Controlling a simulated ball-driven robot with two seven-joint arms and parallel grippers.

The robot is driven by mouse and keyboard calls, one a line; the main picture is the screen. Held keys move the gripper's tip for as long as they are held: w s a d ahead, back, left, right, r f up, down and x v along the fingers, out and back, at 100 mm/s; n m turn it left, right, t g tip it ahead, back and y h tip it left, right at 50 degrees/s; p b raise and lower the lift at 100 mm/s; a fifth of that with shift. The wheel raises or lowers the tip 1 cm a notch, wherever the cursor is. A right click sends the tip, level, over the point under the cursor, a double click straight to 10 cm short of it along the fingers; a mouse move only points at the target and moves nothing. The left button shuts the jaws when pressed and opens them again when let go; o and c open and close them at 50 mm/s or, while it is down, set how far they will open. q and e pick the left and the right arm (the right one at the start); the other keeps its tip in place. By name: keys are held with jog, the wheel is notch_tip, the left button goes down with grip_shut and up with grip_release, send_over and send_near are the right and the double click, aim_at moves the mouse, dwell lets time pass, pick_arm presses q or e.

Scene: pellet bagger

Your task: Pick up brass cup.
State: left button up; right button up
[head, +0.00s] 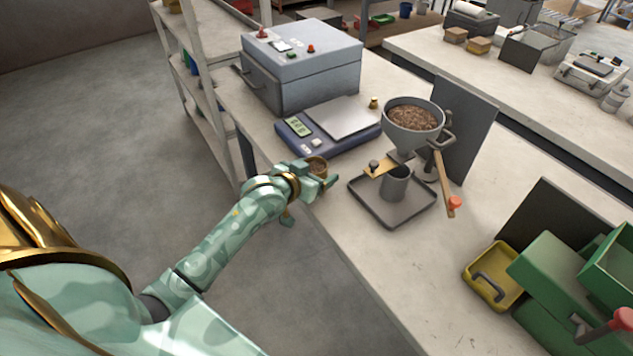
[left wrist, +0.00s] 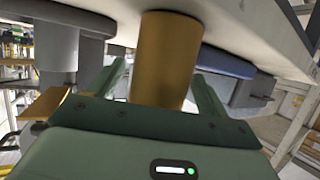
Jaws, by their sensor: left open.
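The brass cup (head: 317,163) stands near the front edge of the bench, in front of the blue scale, partly hidden by my left gripper. In the left wrist view the brass cup (left wrist: 167,60) is a plain gold-brown cylinder. My left gripper (head: 323,172) is open, with its fingers (left wrist: 160,88) on either side of the cup. In the wrist view a gap shows between the cup and each finger. My right gripper is not in view.
A blue scale (head: 295,137) sits behind the cup, with a grey sealer box (head: 305,75) beyond. To the right are a pellet hopper (head: 413,130), a grey cup (head: 395,184) and a dark tray (head: 375,213). A small brass weight (head: 374,103) stands by the scale.

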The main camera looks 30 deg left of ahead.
pick_arm(q)
jog(key=shift+w+f, duration=0.15)
jog(key=shift+w, duration=0.05)
jog(key=shift+s, duration=0.1)
jog(key=c, duration=1.1)
jog(key=shift+r, duration=0.2)
